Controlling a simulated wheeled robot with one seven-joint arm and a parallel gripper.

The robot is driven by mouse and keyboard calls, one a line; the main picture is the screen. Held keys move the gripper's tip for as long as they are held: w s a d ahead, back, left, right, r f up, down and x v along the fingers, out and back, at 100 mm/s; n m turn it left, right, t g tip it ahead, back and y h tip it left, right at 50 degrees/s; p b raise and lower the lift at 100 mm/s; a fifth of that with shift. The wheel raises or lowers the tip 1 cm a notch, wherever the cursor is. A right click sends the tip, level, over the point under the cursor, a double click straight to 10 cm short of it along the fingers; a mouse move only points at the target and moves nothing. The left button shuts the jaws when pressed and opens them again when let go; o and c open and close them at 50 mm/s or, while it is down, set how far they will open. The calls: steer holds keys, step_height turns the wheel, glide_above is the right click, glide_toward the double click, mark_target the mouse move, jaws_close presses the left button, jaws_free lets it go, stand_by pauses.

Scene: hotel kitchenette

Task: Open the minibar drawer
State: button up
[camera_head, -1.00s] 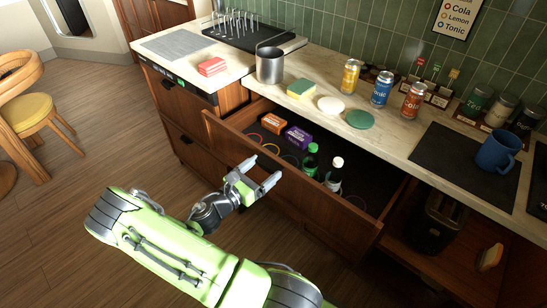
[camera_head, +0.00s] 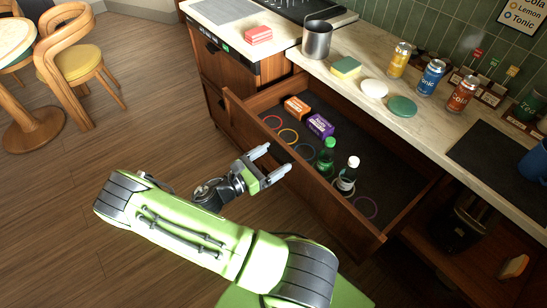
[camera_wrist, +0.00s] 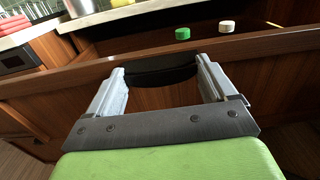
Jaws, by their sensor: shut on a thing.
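The minibar drawer (camera_head: 330,205) is pulled well out from under the counter, its wooden front facing my arm. Its dark floor shows. My gripper (camera_head: 278,158) is at the outer face of the drawer front. In the wrist view, my gripper (camera_wrist: 160,66) has its two fingers on either side of the dark drawer handle (camera_wrist: 160,74) and is shut on it. The handle is hidden in the head view. Inside the drawer are an orange box (camera_head: 297,107), a purple box (camera_head: 320,125), a green bottle (camera_head: 326,158) and a dark bottle with a white cap (camera_head: 347,177), both upright.
Several coloured rings (camera_head: 272,123) mark the drawer floor. A yellow-seated chair (camera_head: 82,62) stands at left. The wood floor (camera_head: 110,140) left of my arm is clear.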

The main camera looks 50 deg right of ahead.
steer(key=shift+f, duration=0.1)
steer(key=o, duration=1.3)
steer(key=a, duration=0.5)
steer(key=w+a+p, duration=0.1)
steer(key=a, duration=0.4)
steer(key=w+a, duration=0.1)
steer(key=a, duration=0.4)
steer(key=shift+w+a+p, duration=0.25)
steer(key=shift+p, duration=0.1)
